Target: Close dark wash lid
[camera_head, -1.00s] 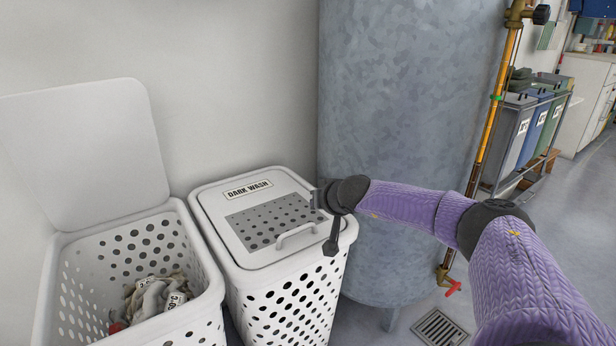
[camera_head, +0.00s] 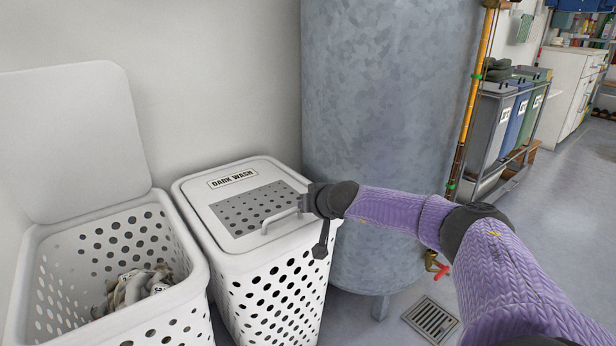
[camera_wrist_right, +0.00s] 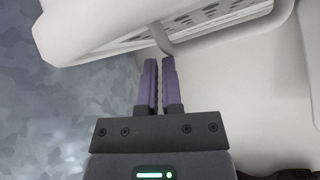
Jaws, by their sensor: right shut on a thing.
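The dark wash lid (camera_head: 228,187) is white with a perforated grey panel and a "DARK WASH" label. In the head view it lies flat over the top of the white perforated dark wash basket (camera_head: 275,300). A small bar handle (camera_head: 280,219) stands at its front edge. My right gripper (camera_head: 307,200) is at the right end of this handle. In the right wrist view its two purple-grey fingers (camera_wrist_right: 160,85) are close together at the handle's end (camera_wrist_right: 160,38), shut on it. The fingers partly hide the grip. My left gripper is in neither view.
A second white basket (camera_head: 190,255) stands close on the left with its lid (camera_head: 70,140) raised against the wall and cloths (camera_head: 138,285) inside. A large grey metal tank (camera_head: 385,100) stands just behind and right. Open floor (camera_head: 560,215) lies at the right.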

